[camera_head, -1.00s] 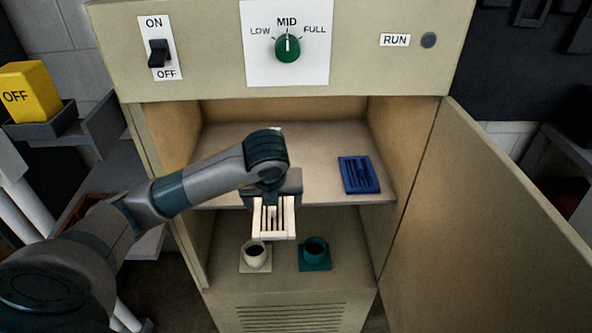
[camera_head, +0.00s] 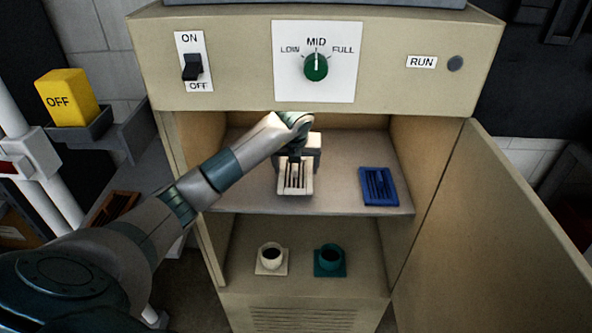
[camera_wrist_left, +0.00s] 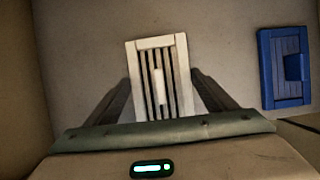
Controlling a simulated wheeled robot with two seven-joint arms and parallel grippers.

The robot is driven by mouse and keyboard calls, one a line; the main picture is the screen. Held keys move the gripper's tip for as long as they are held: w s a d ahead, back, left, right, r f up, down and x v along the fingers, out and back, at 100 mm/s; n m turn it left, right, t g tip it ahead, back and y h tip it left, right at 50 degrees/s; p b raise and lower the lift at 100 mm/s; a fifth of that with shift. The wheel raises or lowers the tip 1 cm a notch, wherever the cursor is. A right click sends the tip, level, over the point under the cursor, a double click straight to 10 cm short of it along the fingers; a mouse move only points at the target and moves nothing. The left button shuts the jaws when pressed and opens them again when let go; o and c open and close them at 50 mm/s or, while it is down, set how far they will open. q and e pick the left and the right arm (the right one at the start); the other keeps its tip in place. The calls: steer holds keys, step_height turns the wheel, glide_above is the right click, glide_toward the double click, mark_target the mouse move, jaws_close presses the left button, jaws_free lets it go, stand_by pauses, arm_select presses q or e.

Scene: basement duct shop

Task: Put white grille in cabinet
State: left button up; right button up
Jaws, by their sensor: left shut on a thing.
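The white grille (camera_head: 295,181) is held by my left gripper (camera_head: 296,170) inside the open cabinet (camera_head: 464,60), over the left-middle part of the upper shelf (camera_head: 345,196). I cannot tell whether the grille touches the shelf. A blue grille (camera_head: 379,186) lies on the same shelf to the right, apart from it; it also shows in the left wrist view (camera_wrist_left: 285,68). My right gripper is not in view.
The lower shelf holds a white cup-like piece (camera_head: 271,257) and a teal one (camera_head: 330,259). The cabinet door (camera_head: 500,240) stands open at right. The panel above has a switch (camera_head: 193,66) and green knob (camera_head: 316,67). A yellow OFF block (camera_head: 67,97) is at left.

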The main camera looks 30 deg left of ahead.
mark_target(296, 174)
arm_select(q)
steer(key=shift+w+a, duration=0.15)
steer(key=shift+w, duration=0.1)
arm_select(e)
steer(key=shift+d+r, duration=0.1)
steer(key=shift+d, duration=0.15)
arm_select(q)
steer(key=shift+f+p, duration=0.5)
steer(key=shift+p, duration=0.05)
step_height(296, 174, down, 2)
steer(key=shift+f+p, duration=0.15)
steer(key=shift+p, duration=0.4)
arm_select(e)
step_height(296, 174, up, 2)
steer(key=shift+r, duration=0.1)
arm_select(q)
steer(key=shift+f, duration=0.2)
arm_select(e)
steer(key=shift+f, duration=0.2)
arm_select(q)
steer(key=o, duration=1.2)
steer(key=shift+c, duration=0.2)
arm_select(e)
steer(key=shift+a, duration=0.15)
